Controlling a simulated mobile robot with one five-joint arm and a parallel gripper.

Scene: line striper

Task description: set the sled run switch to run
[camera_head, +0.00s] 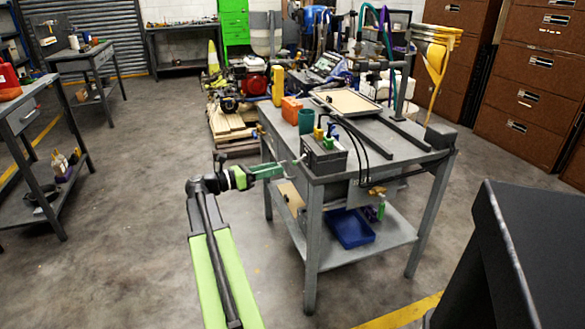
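A grey metal workbench (390,153) stands in the middle of the view. A small dark control box (325,160) sits at its near left corner, with yellow, green and blue fittings on top and black cables running off to the right. I cannot make out a run switch or its setting; any switch on the box is too small or hidden. My gripper (297,162), green, is level with the left side of the box, its tip very close to it. I cannot tell whether it touches. The fingers overlap in this view, so their opening is unclear.
An orange block (292,109) and a teal cup (305,121) stand behind the box. A framed tray (346,102) lies farther back. A blue bin (351,228) is on the lower shelf. The floor (110,250) left of the bench is clear. A dark cabinet (530,260) fills the near right.

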